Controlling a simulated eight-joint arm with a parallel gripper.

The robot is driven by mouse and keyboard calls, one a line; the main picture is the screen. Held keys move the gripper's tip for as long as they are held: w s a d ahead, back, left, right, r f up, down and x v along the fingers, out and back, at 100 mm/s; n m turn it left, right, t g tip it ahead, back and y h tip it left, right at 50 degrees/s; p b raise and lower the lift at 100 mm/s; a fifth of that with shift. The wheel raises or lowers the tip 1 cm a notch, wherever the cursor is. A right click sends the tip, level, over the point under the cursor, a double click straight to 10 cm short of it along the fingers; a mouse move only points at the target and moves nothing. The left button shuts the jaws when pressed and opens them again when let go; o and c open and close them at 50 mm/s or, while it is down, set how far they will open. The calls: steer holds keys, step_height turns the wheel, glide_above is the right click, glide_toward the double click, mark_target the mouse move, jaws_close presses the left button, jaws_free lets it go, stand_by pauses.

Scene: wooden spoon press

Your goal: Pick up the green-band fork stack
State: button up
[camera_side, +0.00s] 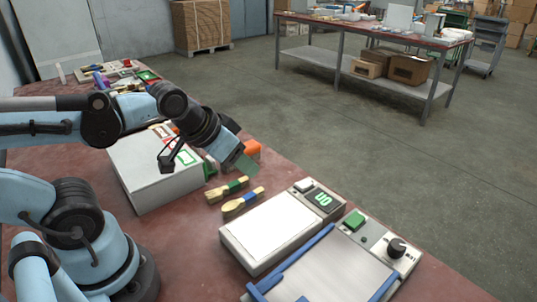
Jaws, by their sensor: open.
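The green-band fork stack (236,187) is a small bundle of wooden cutlery with a green band, lying on the reddish table. A similar wooden bundle with a blue band (250,197) lies just in front of it, roughly parallel. My gripper (247,168) is open, pointing down and right, above and slightly behind the green-band stack. It appears apart from the stack and empty. The fingers are small and partly blend with the things behind, so their exact gap is hard to see.
A white-topped box (150,170) stands left of the stacks, and an orange object (252,149) sits behind my gripper. A device with a white plate (270,228) and green display is at front right.

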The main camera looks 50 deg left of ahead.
steer(key=g, duration=0.7)
glide_above(225, 187)
steer(key=shift+w+d+f, duration=0.1)
steer(key=shift+w+f, duration=0.05)
steer(key=shift+f, duration=1.15)
steer(key=shift+w+f, duration=0.15)
steer(key=shift+f, duration=1.2)
steer(key=shift+w+d+f, duration=0.1)
steer(key=shift+w+f, duration=0.05)
steer(key=shift+f, duration=1.15)
steer(key=shift+s+a+f, duration=0.1)
steer(key=shift+s+f, duration=0.1)
steer(key=shift+f, duration=1.1)
steer(key=shift+s+a+f, duration=0.1)
steer(key=shift+s+f, duration=0.1)
steer(key=shift+f, duration=1.1)
jaws_close()
